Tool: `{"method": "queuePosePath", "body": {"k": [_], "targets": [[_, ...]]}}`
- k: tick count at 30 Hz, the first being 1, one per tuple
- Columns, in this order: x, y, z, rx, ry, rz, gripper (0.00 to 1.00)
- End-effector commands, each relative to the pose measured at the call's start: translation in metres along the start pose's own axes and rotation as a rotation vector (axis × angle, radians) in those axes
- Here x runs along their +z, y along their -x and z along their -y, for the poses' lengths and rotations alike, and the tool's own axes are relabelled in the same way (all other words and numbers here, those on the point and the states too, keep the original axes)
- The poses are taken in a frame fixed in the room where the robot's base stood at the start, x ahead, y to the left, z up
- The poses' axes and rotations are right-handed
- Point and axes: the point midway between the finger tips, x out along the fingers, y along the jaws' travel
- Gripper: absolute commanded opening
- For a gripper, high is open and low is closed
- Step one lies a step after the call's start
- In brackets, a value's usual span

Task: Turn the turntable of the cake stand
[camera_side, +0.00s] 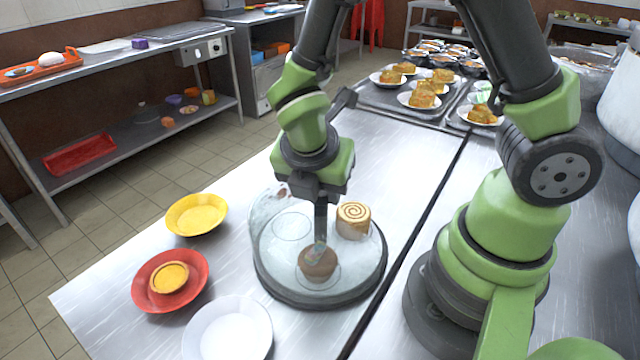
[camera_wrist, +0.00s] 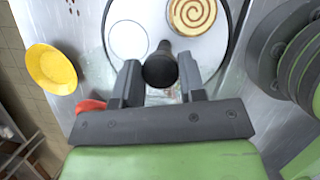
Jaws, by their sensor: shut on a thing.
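The cake stand's turntable (camera_side: 352,262) is a round pale disc with a dark rim on the steel table. It carries a spiral-topped roll cake (camera_side: 353,220) at the back right, a brown muffin (camera_side: 318,263) at the front and an empty ring mark (camera_side: 292,226) at the back left. In the wrist view, the roll cake (camera_wrist: 193,14) is at the top and a dark round knob (camera_wrist: 160,68) lies between the jaws. My gripper (camera_wrist: 160,76) is shut on this knob. In the side view, my gripper (camera_side: 320,238) points down over the disc; its wrist and fingers hide the knob.
A yellow plate (camera_side: 197,214), a red plate (camera_side: 193,292) holding a small tart and a white plate (camera_side: 228,332) stand left of the turntable. A clear glass-like object (camera_side: 266,208) shows at its left edge. Trays of filled dishes (camera_side: 384,100) lie at the back.

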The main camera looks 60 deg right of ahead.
Motion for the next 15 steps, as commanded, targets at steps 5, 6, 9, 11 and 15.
{"method": "queuePosePath", "body": {"k": [5, 6, 9, 11, 15], "targets": [[0.0006, 0.0002, 0.0000, 0.000, -0.002, 0.002, 0.56], [0.0005, 0.0002, 0.0000, 0.000, -0.002, 0.001, 0.62], [0.0004, 0.0001, 0.0000, 0.000, -0.002, 0.001, 0.62], [0.0004, 0.0001, 0.0000, -0.001, -0.001, 0.001, 0.62], [0.0004, 0.0019, -0.0003, 0.001, -0.001, 0.001, 0.62]]}}
